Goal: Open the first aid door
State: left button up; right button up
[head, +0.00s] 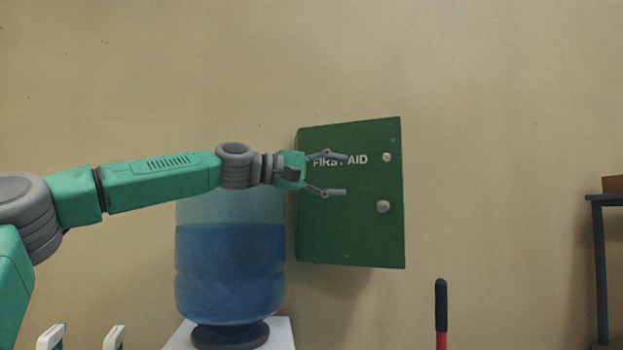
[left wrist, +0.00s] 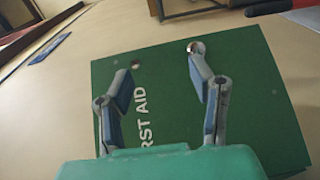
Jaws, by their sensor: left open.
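The green first aid cabinet (head: 350,230) hangs on the wall, its door closed as far as I can see. White lettering is on the door, partly covered by my gripper. A round silver knob (head: 383,206) sits on the door's right side, with a smaller round fitting (head: 387,157) above it. My left gripper (head: 345,175) is open and empty in front of the door, its fingers pointing right toward the knob. In the left wrist view the cabinet door (left wrist: 240,90) fills the middle, and the knob (left wrist: 197,47) shows close to the right fingertip; contact cannot be told.
A large blue water bottle (head: 230,270) stands on a white dispenser (head: 283,335) left of the cabinet, below my left arm. A red handle with a black grip (head: 441,305) rises at the lower right. A dark shelf frame (head: 600,260) stands at the right edge. The wall right of the cabinet is clear.

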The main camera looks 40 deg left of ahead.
pick_arm(q)
jog(key=b+v, duration=0.2)
jog(key=v, duration=0.1)
jog(key=b+v, duration=0.2)
jog(key=b, duration=0.1)
jog(key=shift+s+d+f, duration=0.1)
jog(key=shift+s, duration=0.45)
dwell(0.4)
